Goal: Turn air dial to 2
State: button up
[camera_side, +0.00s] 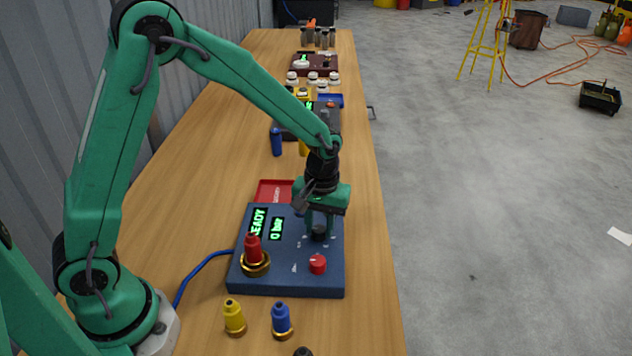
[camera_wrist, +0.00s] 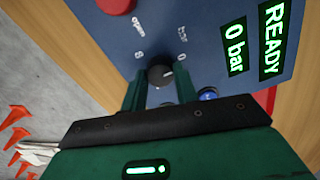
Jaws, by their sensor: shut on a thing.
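The air dial is a black knob (camera_side: 319,233) on the dark blue panel box (camera_side: 290,285); it also shows in the wrist view (camera_wrist: 159,75). A white mark on it points to the right side, toward the printed 0. My gripper (camera_side: 321,226) points down over the panel, with its green fingers on either side of the knob (camera_wrist: 160,88), shut on it. The pressure display (camera_wrist: 235,46) reads "0 bar", and the status display (camera_wrist: 271,40) reads "READY". Part of the printed scale is hidden by my gripper.
A red knob (camera_side: 317,264) and a red cylinder (camera_side: 253,247) in a brass ring are on the same panel. A blue button (camera_wrist: 208,94) sits beside my right finger. Yellow (camera_side: 234,317) and blue (camera_side: 281,318) cylinders stand in front. A red tray (camera_side: 273,191) lies behind.

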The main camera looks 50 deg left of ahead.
aim_at(320, 229)
jog(key=shift+m, duration=0.3)
jog(key=m, duration=0.5)
jog(key=shift+d, duration=0.15)
jog(key=m, duration=0.6)
jog(key=shift+d+r+t, duration=0.1)
jog(key=shift+t, duration=0.2)
jog(key=o, duration=1)
jog(key=shift+c, duration=0.2)
jog(key=shift+s+r, duration=0.1)
jog(key=shift+r, duration=3.8)
